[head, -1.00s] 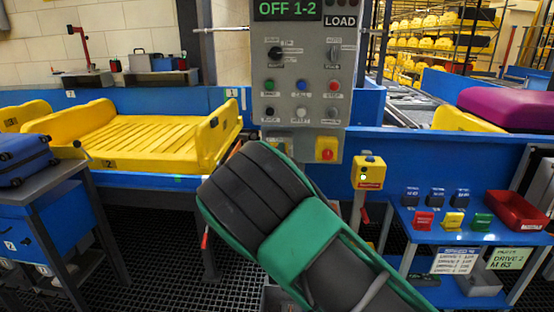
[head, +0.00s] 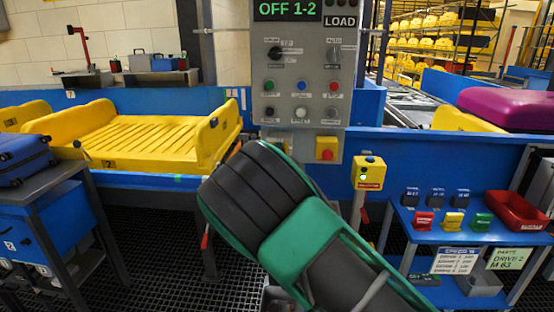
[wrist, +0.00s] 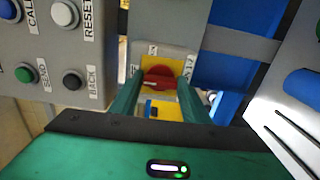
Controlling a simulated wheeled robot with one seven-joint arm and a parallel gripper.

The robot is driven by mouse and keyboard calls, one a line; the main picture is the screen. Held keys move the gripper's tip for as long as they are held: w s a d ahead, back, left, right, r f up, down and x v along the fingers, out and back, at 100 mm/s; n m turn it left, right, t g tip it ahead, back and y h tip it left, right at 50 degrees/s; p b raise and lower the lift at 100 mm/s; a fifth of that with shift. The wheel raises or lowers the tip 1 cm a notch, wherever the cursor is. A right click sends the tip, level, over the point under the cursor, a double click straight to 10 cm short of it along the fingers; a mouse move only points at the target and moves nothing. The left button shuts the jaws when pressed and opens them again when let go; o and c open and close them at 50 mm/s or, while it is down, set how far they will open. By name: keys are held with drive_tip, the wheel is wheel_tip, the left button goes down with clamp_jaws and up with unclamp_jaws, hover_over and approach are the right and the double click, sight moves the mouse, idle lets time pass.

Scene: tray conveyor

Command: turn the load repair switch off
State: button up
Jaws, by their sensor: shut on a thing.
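In the head view my dark and green wrist hides the fingers and most of this switch. A second red switch on yellow (head: 327,149) stands to its right at the panel's lower edge, clear of my arm. The grey control panel (head: 347,100) carries the LOAD sign and a green display reading OFF 1-2.
The panel has several buttons and knobs above the switches. A yellow tray (head: 205,150) rests on the conveyor at left.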

drive_tip(key=o, duration=1)
drive_tip(key=shift+a+f, duration=0.2)
drive_tip(key=shift+a, duration=0.05)
drive_tip(key=shift+o, duration=0.2)
drive_tip(key=shift+d, duration=0.1)
drive_tip(key=s, duration=1)
drive_tip(key=shift+s, duration=0.35)
